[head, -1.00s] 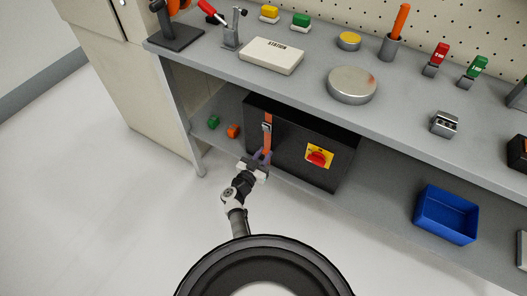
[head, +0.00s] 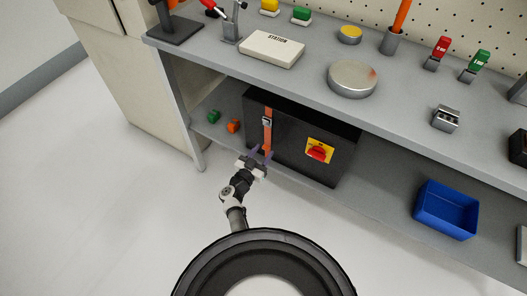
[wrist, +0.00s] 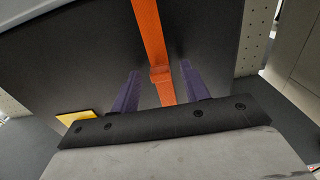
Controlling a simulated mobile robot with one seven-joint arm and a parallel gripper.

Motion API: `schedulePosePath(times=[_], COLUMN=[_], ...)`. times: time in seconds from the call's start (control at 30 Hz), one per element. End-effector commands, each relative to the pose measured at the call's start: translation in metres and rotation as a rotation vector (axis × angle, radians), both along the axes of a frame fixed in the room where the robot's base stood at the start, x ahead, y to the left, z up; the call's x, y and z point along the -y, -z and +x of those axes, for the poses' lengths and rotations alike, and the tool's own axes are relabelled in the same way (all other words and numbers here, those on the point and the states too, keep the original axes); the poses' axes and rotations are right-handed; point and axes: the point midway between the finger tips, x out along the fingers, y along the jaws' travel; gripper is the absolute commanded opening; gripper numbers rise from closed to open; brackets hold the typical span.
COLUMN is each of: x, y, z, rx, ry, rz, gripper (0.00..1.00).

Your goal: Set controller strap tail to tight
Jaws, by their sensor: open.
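The black controller box (head: 290,145) stands on the lower shelf, with a red rotary switch on a yellow plate (head: 319,151) on its front. An orange strap (head: 267,135) runs down the left part of its front through a metal buckle (head: 266,121). In the wrist view the strap tail (wrist: 165,92) hangs between the two purple fingers, with a thicker fold near its lower part. My gripper (head: 259,154) is open in front of the box's lower left, a finger on each side of the strap. The strap's lower end is hidden behind the gripper body in the wrist view.
Green (head: 213,117) and orange (head: 233,126) small blocks lie on the lower shelf left of the box. A blue bin (head: 446,210) stands to the right. The upper bench (head: 300,70) overhangs the box. The floor in front is clear.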

Motion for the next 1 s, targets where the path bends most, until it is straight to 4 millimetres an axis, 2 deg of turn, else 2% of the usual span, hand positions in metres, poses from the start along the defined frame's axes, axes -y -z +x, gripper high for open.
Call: schedulePosePath(times=[0.3, 0.5, 0.7, 1.0], x=[-0.035, -0.053, -0.061, -0.063], y=[0.001, 0.001, 0.001, 0.001], z=[-0.062, -0.094, -0.109, -0.11], rx=[-0.004, -0.003, -0.003, -0.003], ry=[-0.005, -0.003, -0.001, -0.001], rz=[-0.001, 0.001, -0.001, 0.001], gripper=[0.45, 0.45, 0.45, 0.45])
